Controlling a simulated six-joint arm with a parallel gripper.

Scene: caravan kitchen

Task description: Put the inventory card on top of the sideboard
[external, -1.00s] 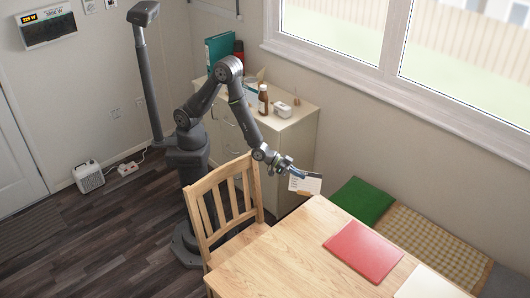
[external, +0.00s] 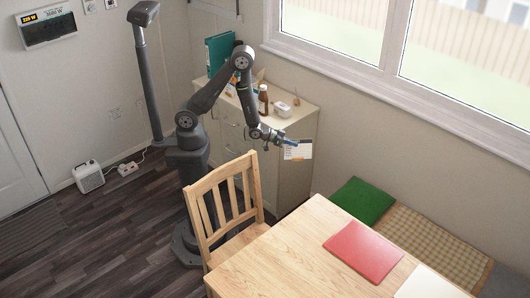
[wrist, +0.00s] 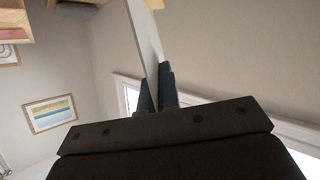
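The inventory card (external: 298,150) is a small white card with printed lines and an orange-brown lower edge. My gripper (external: 288,143) is shut on the card near its left side and holds it in the air beside the sideboard's right side. In the wrist view the card (wrist: 146,42) is seen nearly edge-on between the dark fingers (wrist: 158,92). The sideboard (external: 297,165) is a cream cabinet with drawers in the corner by the window. Its top is higher in the picture than the card, and my arm hides part of its front.
On the sideboard stand a teal binder (external: 219,52), a brown bottle (external: 263,100) and a white box (external: 282,109). A wooden chair (external: 222,205) and a table (external: 275,255) with a red folder (external: 364,250) are in front. A green cushion (external: 362,202) lies on the bench.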

